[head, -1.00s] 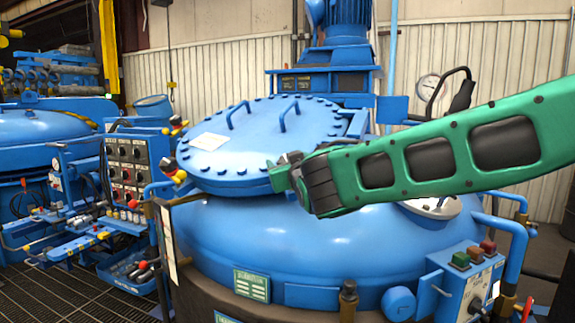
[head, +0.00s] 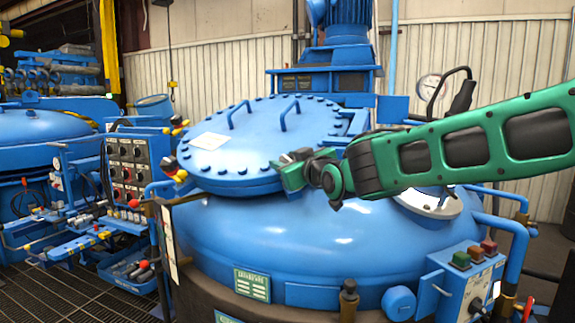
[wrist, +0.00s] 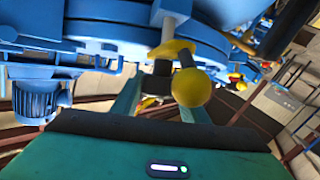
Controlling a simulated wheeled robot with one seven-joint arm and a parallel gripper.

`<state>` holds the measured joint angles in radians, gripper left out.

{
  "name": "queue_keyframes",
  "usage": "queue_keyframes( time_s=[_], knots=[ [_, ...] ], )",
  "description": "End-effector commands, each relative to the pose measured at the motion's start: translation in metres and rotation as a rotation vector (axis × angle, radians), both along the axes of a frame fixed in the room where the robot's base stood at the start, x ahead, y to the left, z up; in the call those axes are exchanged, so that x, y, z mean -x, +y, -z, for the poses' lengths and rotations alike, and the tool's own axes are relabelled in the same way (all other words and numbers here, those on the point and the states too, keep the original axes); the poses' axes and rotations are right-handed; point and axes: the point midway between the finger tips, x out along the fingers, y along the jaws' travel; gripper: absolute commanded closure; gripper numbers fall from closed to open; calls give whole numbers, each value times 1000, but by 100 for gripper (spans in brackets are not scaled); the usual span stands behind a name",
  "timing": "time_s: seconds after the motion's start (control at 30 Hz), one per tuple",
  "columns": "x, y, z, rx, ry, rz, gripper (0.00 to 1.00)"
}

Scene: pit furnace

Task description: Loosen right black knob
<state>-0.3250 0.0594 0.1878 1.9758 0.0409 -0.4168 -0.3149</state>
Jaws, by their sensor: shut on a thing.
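My gripper (head: 284,168) is at the right front edge of the round blue lid (head: 255,150) in the head view. In the wrist view my gripper (wrist: 160,92) has its two green fingers on either side of a small dark part, which appears to be the black knob (wrist: 162,69). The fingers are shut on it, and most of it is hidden. A yellow ball (wrist: 191,87) on a short dark stem stands at the right finger and partly covers it. A yellow clamp piece (wrist: 172,48) lies just beyond the fingertips. In the head view my gripper hides the knob.
The blue furnace body (head: 320,240) bulges just below my gripper. Two yellow-and-black clamp parts (head: 174,170) sit at the lid's left edge. Two blue handles (head: 289,117) rise from the lid. A button box (head: 468,280) stands at the lower right.

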Motion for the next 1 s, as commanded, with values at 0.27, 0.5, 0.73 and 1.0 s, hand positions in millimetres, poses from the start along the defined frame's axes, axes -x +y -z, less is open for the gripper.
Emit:
queue_keyframes(
  time_s=[0.27, 0.5, 0.73, 1.0],
  knots=[
    [-2, -4, 1, 69, 28, -167, 82],
    [-2, -4, 1, 137, 55, -337, 82],
    [-2, -3, 2, 215, 87, -535, 82],
    [0, -2, 3, 301, 120, -752, 82]
  ],
)
